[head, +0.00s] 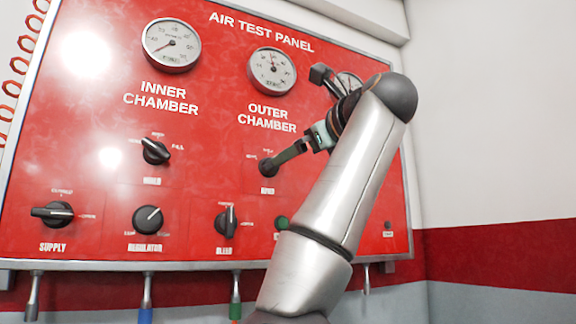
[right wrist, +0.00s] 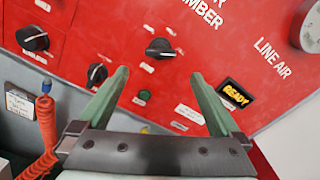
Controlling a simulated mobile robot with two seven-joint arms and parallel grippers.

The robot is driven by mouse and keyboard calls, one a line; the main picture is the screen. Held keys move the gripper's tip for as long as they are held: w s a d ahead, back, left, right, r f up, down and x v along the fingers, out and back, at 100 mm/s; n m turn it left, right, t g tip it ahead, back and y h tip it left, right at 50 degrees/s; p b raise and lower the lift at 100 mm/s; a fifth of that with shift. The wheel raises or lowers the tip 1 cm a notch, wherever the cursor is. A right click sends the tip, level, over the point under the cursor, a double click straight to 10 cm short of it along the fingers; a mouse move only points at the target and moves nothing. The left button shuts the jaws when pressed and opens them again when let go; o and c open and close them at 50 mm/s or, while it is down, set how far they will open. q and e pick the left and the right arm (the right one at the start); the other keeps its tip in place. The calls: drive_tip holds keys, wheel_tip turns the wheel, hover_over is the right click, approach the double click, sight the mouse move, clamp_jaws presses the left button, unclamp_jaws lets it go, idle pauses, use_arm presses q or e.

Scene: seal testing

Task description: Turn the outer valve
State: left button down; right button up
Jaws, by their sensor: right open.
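The outer valve is a black knob (head: 268,168) on the red panel below the OUTER CHAMBER label. In the right wrist view the same knob (right wrist: 160,48) lies between and beyond the fingertips, with its bar roughly crosswise. My right gripper (head: 297,117) is in front of the panel, one finger overlapping the knob's edge in the head view. In the right wrist view my right gripper (right wrist: 160,73) is open and empty, its two green fingers apart. Contact with the knob cannot be seen. My left gripper is out of view.
Other black knobs surround it: inner (head: 155,151), supply (head: 52,214), regulator (head: 148,218) and bleed (head: 227,222). A green button (right wrist: 145,95) and a lit READY display (right wrist: 235,95) sit nearby. A red coiled hose (right wrist: 47,125) hangs at the left of the wrist view.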

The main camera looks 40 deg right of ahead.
drive_tip(key=v, duration=0.2)
drive_tip(key=shift+s+a, duration=0.15)
drive_tip(key=shift+s, duration=0.15)
idle(0.4)
